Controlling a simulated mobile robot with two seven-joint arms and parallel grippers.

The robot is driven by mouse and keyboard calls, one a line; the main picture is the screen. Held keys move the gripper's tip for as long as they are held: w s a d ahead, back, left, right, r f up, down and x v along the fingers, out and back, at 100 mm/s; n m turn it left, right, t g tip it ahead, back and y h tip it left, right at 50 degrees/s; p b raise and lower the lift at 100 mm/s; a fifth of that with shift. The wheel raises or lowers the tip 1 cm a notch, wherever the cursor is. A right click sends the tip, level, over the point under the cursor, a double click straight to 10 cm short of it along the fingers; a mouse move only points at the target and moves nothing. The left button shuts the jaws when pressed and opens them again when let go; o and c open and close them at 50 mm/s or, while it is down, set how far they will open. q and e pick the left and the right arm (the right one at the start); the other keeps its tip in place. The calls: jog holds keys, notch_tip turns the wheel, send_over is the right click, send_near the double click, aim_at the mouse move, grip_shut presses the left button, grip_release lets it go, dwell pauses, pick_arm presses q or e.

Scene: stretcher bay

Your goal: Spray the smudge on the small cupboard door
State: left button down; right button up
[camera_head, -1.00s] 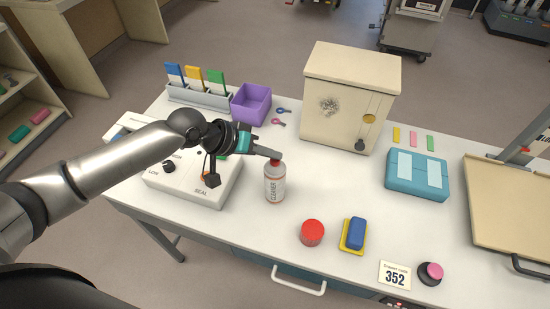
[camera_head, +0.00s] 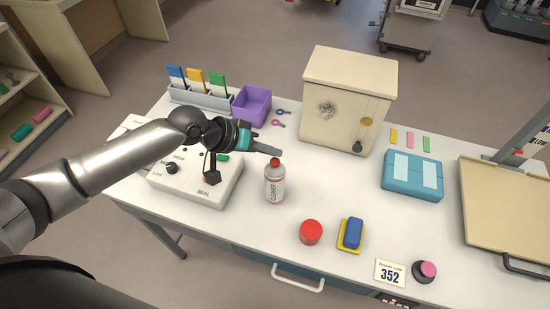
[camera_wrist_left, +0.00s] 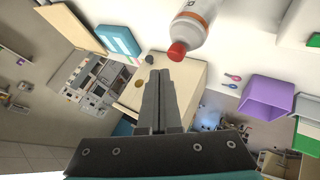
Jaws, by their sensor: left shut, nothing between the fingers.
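The small cupboard (camera_head: 345,105) is cream and stands at the back middle of the table. A dark grey scribbled smudge (camera_head: 327,110) is on its front door, left of a brass disc and a dark knob. The cleaner bottle (camera_head: 275,184), white with a red cap, stands upright in front of the cupboard. It also shows in the left wrist view (camera_wrist_left: 200,22). My left gripper (camera_head: 274,151) is shut and empty, just above and behind the bottle's cap in the picture. In the left wrist view its fingers (camera_wrist_left: 160,85) are together beside the red cap. My right gripper is not in view.
A white sealer box (camera_head: 220,190) lies under my left arm. A purple bin (camera_head: 252,105) is left of the cupboard. A red round lid (camera_head: 311,232), a blue sponge (camera_head: 353,232) and a teal case (camera_head: 412,176) sit to the right. The table between bottle and cupboard is clear.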

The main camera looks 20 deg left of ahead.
aim_at(271, 165)
pick_arm(q)
notch_tip(271, 165, up, 4)
jog(key=p, duration=0.3)
jog(key=shift+r, duration=0.5)
jog(key=shift+a, duration=0.1)
dwell(2.0)
